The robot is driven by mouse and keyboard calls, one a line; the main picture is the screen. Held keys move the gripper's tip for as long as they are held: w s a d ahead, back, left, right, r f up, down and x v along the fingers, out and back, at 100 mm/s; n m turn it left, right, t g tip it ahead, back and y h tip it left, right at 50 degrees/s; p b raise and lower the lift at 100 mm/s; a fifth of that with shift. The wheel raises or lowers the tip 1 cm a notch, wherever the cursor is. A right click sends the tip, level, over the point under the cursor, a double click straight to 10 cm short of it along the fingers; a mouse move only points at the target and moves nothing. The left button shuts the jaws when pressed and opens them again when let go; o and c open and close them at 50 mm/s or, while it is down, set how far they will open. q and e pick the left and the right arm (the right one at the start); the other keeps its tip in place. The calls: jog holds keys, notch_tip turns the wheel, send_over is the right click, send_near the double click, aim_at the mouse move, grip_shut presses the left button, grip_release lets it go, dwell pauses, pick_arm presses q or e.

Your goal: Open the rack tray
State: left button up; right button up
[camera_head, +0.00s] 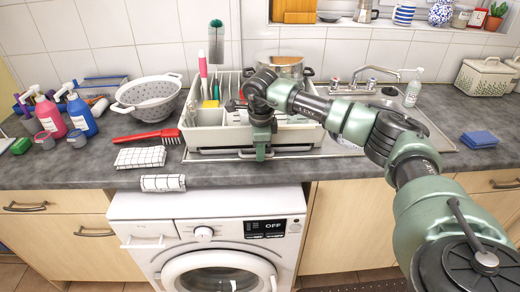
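The white dish rack (203,138) stands on the counter left of the sink. Its tray (222,150) lies low at the front of the rack, with a dark line along its front edge. My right gripper (261,151) points down at the front of the rack, in front of the tray's middle. It covers part of the tray front. I cannot tell whether its fingers touch the tray or whether they are open or shut. How far the tray is out is not clear. My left gripper is not in view.
A colander (150,98), a red brush (147,136) and checked cloths (140,157) lie left of the rack. A pot (281,67) stands behind it. The sink faucet (370,83) is to the right. A washing machine (210,235) is below the counter edge.

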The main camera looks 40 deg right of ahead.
grip_shut()
jog(key=shift+r, duration=0.1)
dwell(1.2)
